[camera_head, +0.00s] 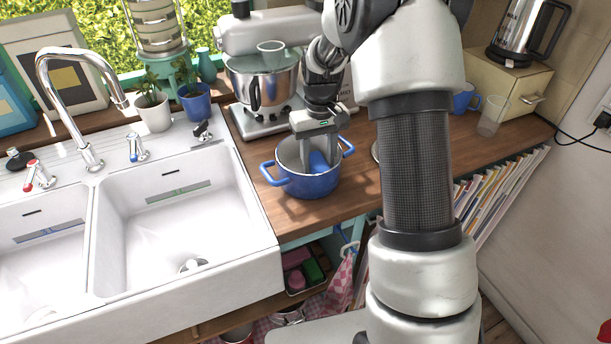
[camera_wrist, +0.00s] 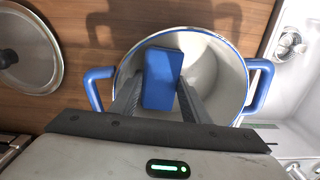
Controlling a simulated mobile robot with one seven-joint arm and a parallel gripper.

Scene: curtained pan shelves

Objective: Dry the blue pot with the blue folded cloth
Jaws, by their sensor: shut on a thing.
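The blue pot (camera_head: 307,186) stands upright on the wooden counter, just right of the sink, with its two handles out to the sides. My gripper (camera_head: 318,158) points down into the pot's open top. In the wrist view my gripper (camera_wrist: 160,92) is shut on the blue folded cloth (camera_wrist: 162,66), which sits between the two fingers inside the pot's rim. The cloth also shows in the head view (camera_head: 319,163). I cannot tell whether the cloth touches the pot's floor or wall.
A glass lid (camera_wrist: 30,50) lies on the counter beside the pot. A stand mixer (camera_head: 262,80) stands behind the pot. The white double sink (camera_head: 185,205) is to the left. A blue mug (camera_head: 464,98) and a clear glass (camera_head: 492,116) stand at the right.

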